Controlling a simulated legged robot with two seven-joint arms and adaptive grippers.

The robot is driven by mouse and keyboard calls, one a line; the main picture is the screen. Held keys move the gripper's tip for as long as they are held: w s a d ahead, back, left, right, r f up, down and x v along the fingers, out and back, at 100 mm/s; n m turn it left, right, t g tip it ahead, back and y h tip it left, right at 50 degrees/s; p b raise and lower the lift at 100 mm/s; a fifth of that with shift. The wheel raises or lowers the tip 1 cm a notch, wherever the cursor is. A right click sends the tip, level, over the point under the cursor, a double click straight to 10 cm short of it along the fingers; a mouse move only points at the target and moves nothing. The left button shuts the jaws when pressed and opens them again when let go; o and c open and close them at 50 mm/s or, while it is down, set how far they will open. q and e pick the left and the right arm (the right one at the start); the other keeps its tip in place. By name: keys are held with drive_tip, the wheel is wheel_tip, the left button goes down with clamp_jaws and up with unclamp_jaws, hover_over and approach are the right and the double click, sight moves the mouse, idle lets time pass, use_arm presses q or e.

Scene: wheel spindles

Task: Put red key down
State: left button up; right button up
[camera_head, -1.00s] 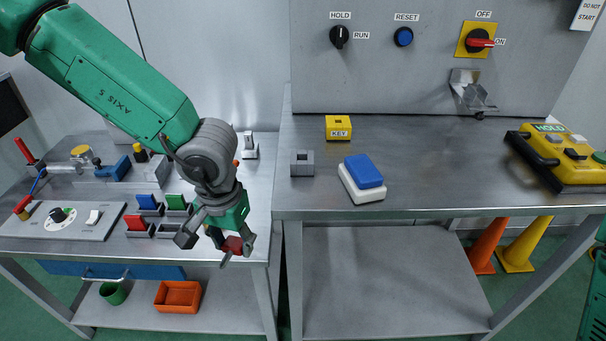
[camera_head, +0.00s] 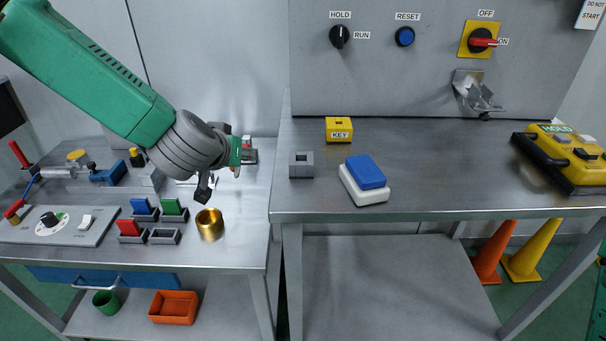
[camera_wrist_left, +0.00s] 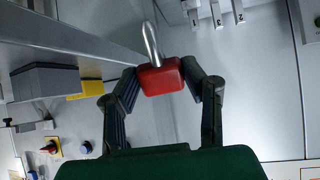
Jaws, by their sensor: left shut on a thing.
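My left gripper (camera_head: 226,162) is above the back right part of the left bench (camera_head: 248,240) in the head view. It points away and is partly hidden by its own wrist. In the left wrist view its two dark fingers (camera_wrist_left: 160,80) are shut on the red key (camera_wrist_left: 160,79). The key's metal shaft sticks out beyond the fingers. In the head view the key is mostly hidden by the gripper. My right gripper is not in view.
A yellow KEY block (camera_head: 339,131), a grey slotted block (camera_head: 301,167) and a blue-and-white block (camera_head: 365,178) stand on the right bench (camera_head: 440,165). A brass cup (camera_head: 210,224) and coloured pieces in grey holders (camera_head: 164,237) are on the left bench.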

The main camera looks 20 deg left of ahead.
use_arm(q)
drive_tip(key=w+d+r+m+t+h+b, duration=0.2)
drive_tip(key=w+d+r+t, duration=0.2)
drive_tip(key=d+r+t, duration=0.25)
wheel_tip(320, 180, up, 5)
drive_tip(key=m+h, duration=0.4)
drive_tip(key=h, duration=0.3)
hover_over(297, 152)
drive_tip(key=s, duration=0.3)
drive_tip(key=shift+t, duration=0.25)
drive_tip(key=f+b, duration=0.1)
drive_tip(key=f, duration=0.5)
drive_tip(key=d+f+b, duration=0.1)
drive_tip(key=f, duration=0.3)
drive_tip(key=shift+w+b, duration=0.1)
drive_tip(key=shift+b, duration=0.25)
drive_tip(key=o, duration=1.2)
drive_tip(key=shift+r, duration=0.1)
drive_tip(key=v, duration=1.2)
drive_tip(key=shift+a, duration=0.15)
